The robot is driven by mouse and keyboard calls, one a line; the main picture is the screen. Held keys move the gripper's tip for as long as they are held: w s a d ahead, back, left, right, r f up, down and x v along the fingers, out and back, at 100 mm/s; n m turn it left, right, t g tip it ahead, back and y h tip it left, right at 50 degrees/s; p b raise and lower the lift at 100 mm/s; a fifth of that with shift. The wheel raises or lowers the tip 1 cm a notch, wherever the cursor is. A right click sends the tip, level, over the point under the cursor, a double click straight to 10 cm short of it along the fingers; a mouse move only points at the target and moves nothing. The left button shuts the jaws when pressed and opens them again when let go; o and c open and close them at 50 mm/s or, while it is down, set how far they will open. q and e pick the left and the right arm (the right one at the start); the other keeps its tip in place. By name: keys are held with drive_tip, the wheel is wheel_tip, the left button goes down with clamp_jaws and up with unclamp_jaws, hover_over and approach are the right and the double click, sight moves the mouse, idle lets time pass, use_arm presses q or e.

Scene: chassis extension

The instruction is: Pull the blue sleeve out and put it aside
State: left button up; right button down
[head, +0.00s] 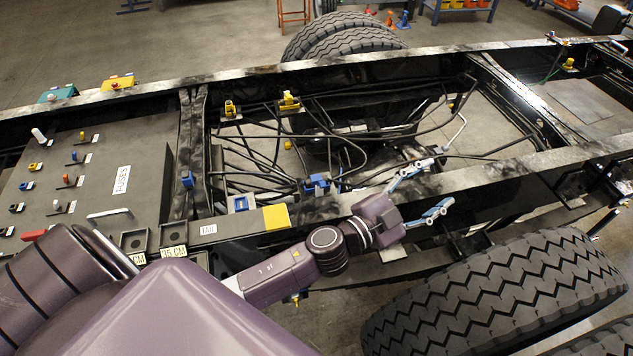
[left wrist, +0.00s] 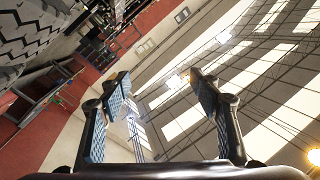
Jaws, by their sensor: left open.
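A blue part (head: 316,183) sits among the black cables inside the chassis frame, beside the near rail. Another small blue part (head: 187,178) is on the crossmember to its left, and a blue-and-white piece (head: 240,203) sits on the near rail. I cannot tell which of these is the blue sleeve. My left gripper (head: 445,180) is open and empty above the near rail, right of the blue parts and apart from them, pointing right. In the left wrist view the left gripper (left wrist: 157,82) shows spread fingers with nothing between them. My right gripper is not in view.
A panel labelled FUSES (head: 120,180) with small coloured parts lies at the left. Yellow connectors (head: 289,102) stand among loose cables. The near rail (head: 490,170) runs below the gripper, and large tyres (head: 490,290) stand at the lower right.

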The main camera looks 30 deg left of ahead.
use_arm(q)
drive_tip(key=s+a+f+n+g+y, duration=0.2)
drive_tip(key=s+a+f+n+y, duration=0.1)
drive_tip(key=a+f+n+y, duration=0.5)
drive_tip(key=s+a+f+n+g+y, duration=0.1)
drive_tip(key=s+a+f+g, duration=0.2)
drive_tip(key=s+f, duration=0.25)
drive_tip(key=s+a+f+n+g, duration=0.1)
drive_tip(key=s+a+f+g, duration=0.25)
drive_tip(key=s+f, duration=0.2)
drive_tip(key=s+d+f+g+h+b, duration=0.15)
drive_tip(key=s+f+g, duration=0.35)
drive_tip(key=s+f, duration=0.65)
drive_tip(key=s+f+g+b, duration=0.1)
drive_tip(key=s+f+b, duration=0.35)
drive_tip(key=f, duration=0.95)
drive_tip(key=s+f+g+b, duration=0.1)
drive_tip(key=s+f+b, duration=0.1)
drive_tip(key=s+f, duration=0.8)
drive_tip(key=s+a+f+b, duration=0.1)
drive_tip(key=s+f+b, duration=0.1)
drive_tip(key=s+f, duration=0.3)
drive_tip(key=s+a+f+b, duration=0.1)
drive_tip(key=s+f, duration=0.4)
drive_tip(key=f, duration=0.7)
drive_tip(key=shift+s+a+f+m+g+b, duration=0.15)
drive_tip(key=shift+a+f+m+g+b, duration=0.15)
drive_tip(key=shift+a+g+b, duration=0.25)
